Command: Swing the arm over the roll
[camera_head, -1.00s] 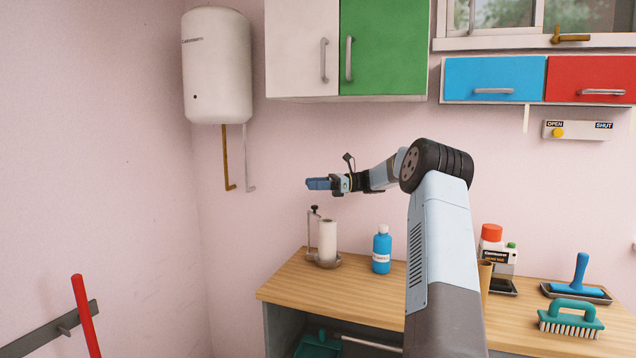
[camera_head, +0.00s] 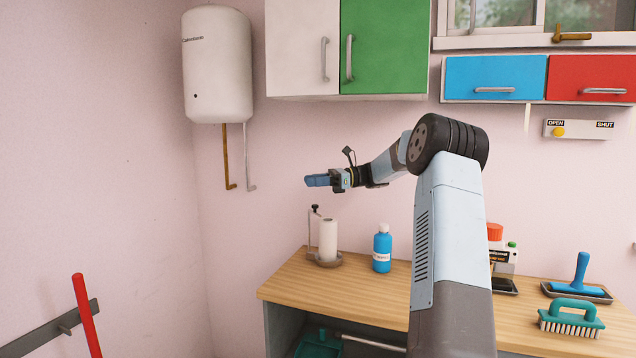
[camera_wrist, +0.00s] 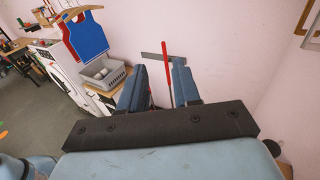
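A white paper roll (camera_head: 328,240) stands upright on a holder (camera_head: 314,222) with a thin post and black knob, near the counter's left end. My gripper (camera_head: 316,180) is in the air, above the roll's height in the head view, with its blue fingers pointing left. Its depth relative to the roll is hard to tell. In the wrist view my gripper (camera_wrist: 157,82) has its two fingers apart with nothing between them. The roll is not seen in the wrist view.
A blue bottle (camera_head: 382,249) stands right of the roll on the wooden counter (camera_head: 345,290). A teal brush (camera_head: 571,318) and a blue-handled tool (camera_head: 578,275) lie at the right. Cabinets (camera_head: 385,48) hang above; a white boiler (camera_head: 217,66) is at left.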

